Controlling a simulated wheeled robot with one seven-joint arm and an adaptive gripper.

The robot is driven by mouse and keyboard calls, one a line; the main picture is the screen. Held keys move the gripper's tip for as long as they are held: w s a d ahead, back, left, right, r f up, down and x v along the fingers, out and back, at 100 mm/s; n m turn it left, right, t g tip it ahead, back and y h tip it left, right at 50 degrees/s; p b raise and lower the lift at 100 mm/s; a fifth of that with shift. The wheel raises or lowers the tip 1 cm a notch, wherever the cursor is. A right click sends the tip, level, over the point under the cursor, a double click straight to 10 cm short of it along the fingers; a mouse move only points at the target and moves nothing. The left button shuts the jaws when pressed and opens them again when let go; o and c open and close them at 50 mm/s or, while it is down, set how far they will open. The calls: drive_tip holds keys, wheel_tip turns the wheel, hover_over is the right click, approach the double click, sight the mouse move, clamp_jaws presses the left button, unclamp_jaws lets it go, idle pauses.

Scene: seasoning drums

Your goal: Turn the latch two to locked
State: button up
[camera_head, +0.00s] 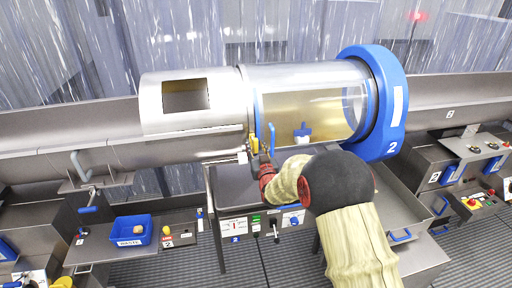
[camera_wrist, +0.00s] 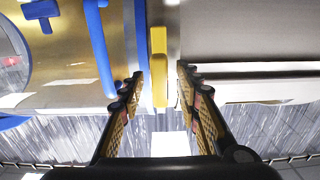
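Drum two has a clear yellowish window section (camera_head: 310,112) and a blue end ring (camera_head: 388,75) marked 2. A small yellow latch (camera_head: 254,145) sits at the seam left of the window, low on the drum's front. In the wrist view the yellow latch (camera_wrist: 159,60) is a narrow upright bar beside a blue seam strip. My gripper (camera_head: 262,159) is at the latch, partly hidden by my arm. In the wrist view my gripper (camera_wrist: 158,84) is open, with the lower end of the latch between its fingertips and a gap on both sides. Contact is not visible.
A blue bar handle (camera_wrist: 98,45) stands left of the latch in the wrist view. Below the drum is a control panel (camera_head: 262,224) with a lever and knobs. A blue waste bin (camera_head: 131,231) stands at the left. A steel chute (camera_head: 440,100) extends right.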

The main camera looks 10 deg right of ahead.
drive_tip(key=shift+c, duration=0.8)
clamp_jaws()
drive_tip(key=shift+f+n+b, duration=0.15)
drive_tip(key=shift+n+b, duration=0.15)
drive_tip(key=shift+b, duration=0.4)
drive_tip(key=n+b, duration=0.2)
drive_tip(key=b, duration=0.2)
drive_tip(key=shift+f+n+b, duration=0.15)
drive_tip(key=shift+n+b, duration=0.25)
drive_tip(key=n+b, duration=0.2)
drive_tip(key=b, duration=0.2)
drive_tip(key=shift+n, duration=0.4)
drive_tip(key=n+b, duration=0.5)
drive_tip(key=b, duration=0.1)
drive_tip(key=shift+a, duration=0.1)
drive_tip(key=n+b, duration=0.3)
drive_tip(key=shift+n, duration=0.4)
drive_tip(key=shift+n+b, duration=1.2)
drive_tip(key=shift+n, duration=0.2)
